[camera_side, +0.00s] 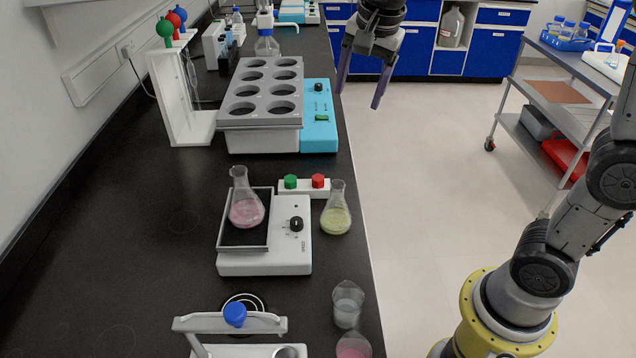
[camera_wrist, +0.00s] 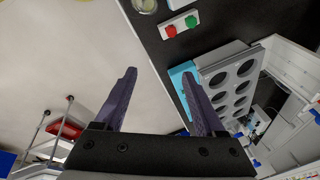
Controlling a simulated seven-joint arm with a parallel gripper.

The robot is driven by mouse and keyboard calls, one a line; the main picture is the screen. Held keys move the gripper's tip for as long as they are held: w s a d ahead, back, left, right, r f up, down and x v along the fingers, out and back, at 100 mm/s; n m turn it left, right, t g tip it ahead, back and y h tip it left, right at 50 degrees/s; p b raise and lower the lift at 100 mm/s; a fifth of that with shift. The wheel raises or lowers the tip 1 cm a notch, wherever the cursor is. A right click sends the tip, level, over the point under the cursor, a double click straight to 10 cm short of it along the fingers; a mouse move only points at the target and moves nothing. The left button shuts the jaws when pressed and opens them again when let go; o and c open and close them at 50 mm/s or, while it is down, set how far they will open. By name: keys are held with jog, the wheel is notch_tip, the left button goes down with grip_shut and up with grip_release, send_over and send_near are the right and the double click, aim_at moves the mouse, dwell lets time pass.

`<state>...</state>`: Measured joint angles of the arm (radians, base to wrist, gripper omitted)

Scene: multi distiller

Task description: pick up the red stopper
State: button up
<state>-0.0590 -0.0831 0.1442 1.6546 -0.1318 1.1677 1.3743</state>
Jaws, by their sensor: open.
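The red stopper (camera_side: 318,181) sits upright in a small white holder (camera_side: 304,189), to the right of a green stopper (camera_side: 290,181). In the wrist view the red stopper (camera_wrist: 170,31) is near the top, left of the green one (camera_wrist: 191,21). My gripper (camera_side: 360,95) is open and empty, fingers pointing down, high up beyond the holder and past the bench's right edge. In the wrist view its two dark fingers (camera_wrist: 159,73) are spread, with the red stopper well beyond the tips.
A flask of yellow liquid (camera_side: 336,212) stands just right of the holder, and a flask of pink liquid (camera_side: 246,203) sits on a white device (camera_side: 264,262) in front. A grey block with round wells (camera_side: 261,117) and a blue unit (camera_side: 319,135) stand behind. Two beakers stand near the front edge.

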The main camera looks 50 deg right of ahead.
jog(key=w+a+f+m+g, duration=0.1)
jog(key=w+f, duration=0.4)
jog(key=w, duration=0.1)
jog(key=g, duration=0.1)
send_near(318, 177)
notch_tip(318, 177, down, 3)
jog(key=shift+w+a+r+g+h, duration=0.1)
jog(key=shift+w+a+g+h, duration=0.1)
jog(key=shift+g+h, duration=0.1)
jog(key=shift+w+d+f, duration=0.1)
jog(key=shift+d+f, duration=0.1)
jog(key=shift+f, duration=0.75)
jog(key=shift+d+f, duration=0.2)
jog(key=shift+f, duration=0.8)
jog(key=shift+w+d+f, duration=0.1)
jog(key=shift+d+f, duration=0.05)
jog(key=shift+f, duration=0.8)
grip_shut()
